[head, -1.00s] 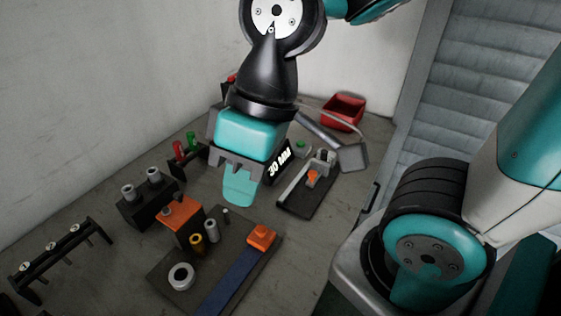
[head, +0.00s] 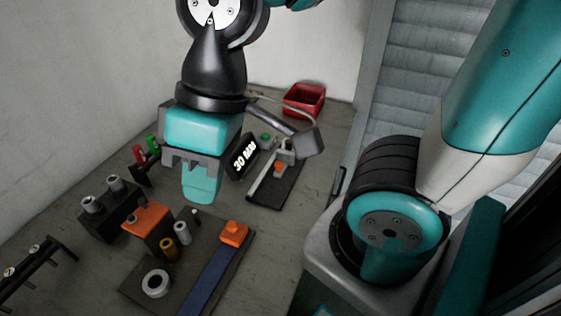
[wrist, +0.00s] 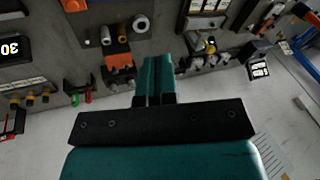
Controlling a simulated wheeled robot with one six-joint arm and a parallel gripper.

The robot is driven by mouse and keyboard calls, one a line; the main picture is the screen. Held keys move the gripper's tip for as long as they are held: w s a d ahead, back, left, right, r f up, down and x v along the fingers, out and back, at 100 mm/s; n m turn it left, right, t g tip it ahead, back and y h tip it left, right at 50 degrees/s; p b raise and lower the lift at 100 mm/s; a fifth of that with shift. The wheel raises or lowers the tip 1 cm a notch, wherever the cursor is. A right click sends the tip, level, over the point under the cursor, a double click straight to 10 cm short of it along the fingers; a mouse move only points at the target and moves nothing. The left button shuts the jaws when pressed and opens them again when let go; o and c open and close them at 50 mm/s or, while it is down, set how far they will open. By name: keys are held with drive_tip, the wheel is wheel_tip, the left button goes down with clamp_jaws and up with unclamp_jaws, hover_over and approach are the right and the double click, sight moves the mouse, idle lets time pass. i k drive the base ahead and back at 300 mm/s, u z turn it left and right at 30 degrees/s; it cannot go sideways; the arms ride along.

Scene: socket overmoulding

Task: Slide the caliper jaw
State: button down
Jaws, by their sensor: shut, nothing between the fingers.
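The caliper stand is a dark base (head: 285,192) right of the middle in the head view, with a pale rail and a small orange jaw block (head: 281,167) on it. A black display (head: 243,158) beside it reads 30 MM; part of it shows at the left edge of the wrist view (wrist: 14,48). My gripper (head: 201,192) hangs to the left of the display, apart from the caliper. Its teal fingers (wrist: 156,68) are together and hold nothing. I cannot make out the caliper jaw in the wrist view.
A dark plate with a blue strip (head: 210,282), an orange block (head: 234,233) and several small cylinders lies in front. Black racks (head: 112,212) stand at left. A grey angled arm with a block-like head (head: 309,143) overhangs the caliper's far end. A red bin (head: 304,99) stands behind.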

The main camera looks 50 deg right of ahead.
sight(284, 159)
drive_tip(key=k, duration=0.45)
drive_tip(key=u, duration=0.15)
drive_tip(key=i, duration=0.45)
drive_tip(key=z, duration=1)
